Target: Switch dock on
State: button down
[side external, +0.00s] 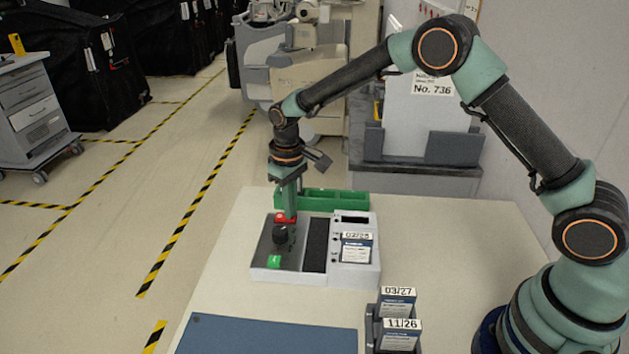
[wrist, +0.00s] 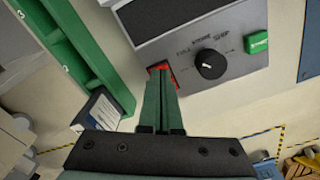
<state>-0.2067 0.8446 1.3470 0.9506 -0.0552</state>
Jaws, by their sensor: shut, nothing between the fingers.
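The dock (side external: 342,277) is a pale grey box on the table with a dark recessed strip. Its panel also shows in the wrist view (wrist: 232,82). The panel carries a green button (side external: 274,261), a black knob (side external: 280,235) and a red switch (side external: 280,218). In the wrist view the green button (wrist: 257,43) and the knob (wrist: 209,65), with small lettering around it, are clear. My gripper (side external: 287,214) is shut and empty, pointing down at the red switch. In the wrist view its fingertips (wrist: 160,72) cover most of the red switch (wrist: 173,76); I cannot tell whether they touch.
A green tray (side external: 335,200) lies behind the dock. A block labelled 02/28 (side external: 356,249) sits in the dock's right side. Blocks labelled 03/27 (side external: 397,297) and 11/26 (side external: 401,336) stand in front. A blue mat (side external: 265,336) lies at front left. The table's right is clear.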

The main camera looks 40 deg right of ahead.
jog(key=shift+r, duration=3.45)
jog(key=s+d+r+m+t, duration=0.25)
jog(key=s+d+r, duration=0.35)
jog(key=s+r, duration=0.5)
jog(key=s+d+r+t, duration=0.2)
jog(key=s+d+t, duration=0.1)
jog(key=s, duration=0.7)
jog(key=shift+d+r, duration=0.15)
jog(key=shift+d, duration=0.55)
